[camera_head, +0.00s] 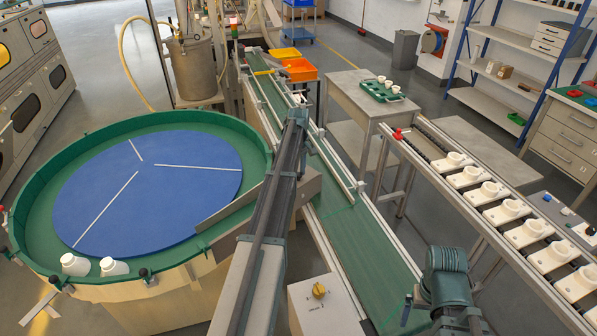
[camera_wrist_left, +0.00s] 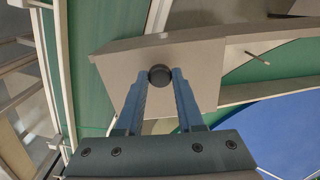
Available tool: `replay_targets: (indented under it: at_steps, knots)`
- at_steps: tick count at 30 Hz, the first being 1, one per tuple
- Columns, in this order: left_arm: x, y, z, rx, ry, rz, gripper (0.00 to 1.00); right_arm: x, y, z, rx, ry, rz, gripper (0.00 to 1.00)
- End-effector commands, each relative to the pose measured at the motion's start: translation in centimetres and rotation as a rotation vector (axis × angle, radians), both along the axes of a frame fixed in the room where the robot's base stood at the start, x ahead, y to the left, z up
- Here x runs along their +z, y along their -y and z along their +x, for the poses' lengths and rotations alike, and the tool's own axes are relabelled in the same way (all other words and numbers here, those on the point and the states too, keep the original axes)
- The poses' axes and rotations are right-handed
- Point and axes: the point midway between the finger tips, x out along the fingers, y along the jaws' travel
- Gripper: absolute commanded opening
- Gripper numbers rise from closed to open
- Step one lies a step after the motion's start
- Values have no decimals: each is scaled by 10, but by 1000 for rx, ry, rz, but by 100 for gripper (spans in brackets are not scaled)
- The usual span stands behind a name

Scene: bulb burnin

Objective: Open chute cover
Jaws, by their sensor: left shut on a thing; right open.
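The chute cover (camera_wrist_left: 200,58) is a flat grey plate with a round black knob (camera_wrist_left: 160,75) in the left wrist view. My left gripper (camera_wrist_left: 160,86) is shut on this knob, one finger on each side. In the head view, the grey metal of the chute (camera_head: 312,187) shows between the round bowl and the green belt. My left arm crosses it there and hides the knob and the fingers. Whether the cover is lifted I cannot tell.
A green-rimmed bowl with a blue disc (camera_head: 190,205) stands left; white bottles (camera_head: 75,264) sit at its near rim. A green conveyor belt (camera_head: 365,240) runs alongside the chute. A control box (camera_head: 325,305) and a teal motor (camera_head: 445,275) stand in front. White fixtures (camera_head: 505,212) line a rack at right.

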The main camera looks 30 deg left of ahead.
Motion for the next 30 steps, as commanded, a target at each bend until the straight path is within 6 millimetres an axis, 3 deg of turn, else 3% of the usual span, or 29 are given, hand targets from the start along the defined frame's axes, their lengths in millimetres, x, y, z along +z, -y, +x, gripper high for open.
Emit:
replay_targets:
  at_steps: [11, 16, 21, 30]
  knots:
    - [3, -2, 1, 1, -5, -16, 0, 3, 0, 0, 0, 0, 0, 100]
    - [21, -17, 9, 5, -52, -186, 0, 17, 0, 0, 0, 0, 0, 100]
    - [32, -31, 13, 2, -105, -383, 0, 15, 0, 0, 0, 0, 0, 100]
    - [40, -35, 10, -1, -132, -482, 0, 13, 0, 0, 0, 0, 0, 100]
